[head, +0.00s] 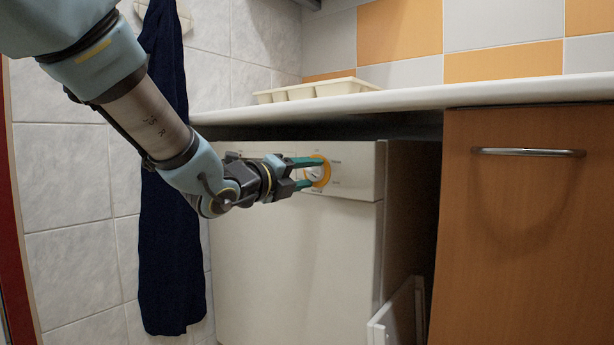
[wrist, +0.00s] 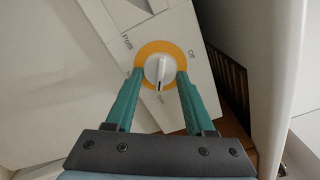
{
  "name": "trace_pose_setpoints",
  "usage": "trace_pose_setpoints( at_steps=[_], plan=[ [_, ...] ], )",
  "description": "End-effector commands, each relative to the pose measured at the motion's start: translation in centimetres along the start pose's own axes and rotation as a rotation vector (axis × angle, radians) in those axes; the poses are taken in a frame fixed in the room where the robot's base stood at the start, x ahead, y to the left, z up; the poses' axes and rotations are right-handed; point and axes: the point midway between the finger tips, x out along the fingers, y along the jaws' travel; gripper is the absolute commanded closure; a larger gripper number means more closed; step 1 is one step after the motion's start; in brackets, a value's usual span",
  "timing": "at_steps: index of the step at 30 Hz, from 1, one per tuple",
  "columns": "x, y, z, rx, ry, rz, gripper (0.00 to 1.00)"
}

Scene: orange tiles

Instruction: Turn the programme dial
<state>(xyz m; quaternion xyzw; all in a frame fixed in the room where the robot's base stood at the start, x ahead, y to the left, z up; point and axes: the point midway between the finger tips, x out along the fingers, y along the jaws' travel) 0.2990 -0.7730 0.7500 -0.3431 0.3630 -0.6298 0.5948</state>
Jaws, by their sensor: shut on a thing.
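The programme dial (head: 318,173) is a round white knob on an orange ring, on the upper front panel of a white appliance (head: 290,255). In the wrist view the dial (wrist: 160,70) sits between the two green fingers, with a dark pointer mark on its lower part. The label "Off" shows at the ring's right and other lettering around it is hard to read. My gripper (head: 312,172) reaches the dial from the left, and it also shows in the wrist view (wrist: 160,78). Its fingers are shut on the knob, one on each side. The fingers hide part of the ring.
A white worktop (head: 420,100) overhangs the appliance closely above my gripper and carries a cream tray (head: 318,90). A dark blue towel (head: 170,220) hangs at the left, behind my arm. A wooden cabinet (head: 520,230) with a metal handle (head: 528,152) stands at the right.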

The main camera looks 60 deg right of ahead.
Motion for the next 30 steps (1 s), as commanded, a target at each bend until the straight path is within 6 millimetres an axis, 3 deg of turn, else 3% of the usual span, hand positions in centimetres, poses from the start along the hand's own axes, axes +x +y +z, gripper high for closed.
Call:
trace_pose_setpoints(
  at_steps=[2,3,10,20,23,30],
  plan=[
    [0.0,0.0,-0.1,0.000,0.002,-0.001,1.00],
    [0.0,0.0,-0.1,0.000,0.002,-0.001,0.44],
    [0.0,0.0,-0.1,-0.001,0.001,0.000,0.18],
    [-0.4,0.0,0.0,-0.001,0.000,0.001,0.17],
    [-1.6,-0.1,0.1,-0.001,0.000,0.002,0.17],
    [-6.3,-0.2,0.2,-0.002,-0.002,0.001,0.17]
  ],
)
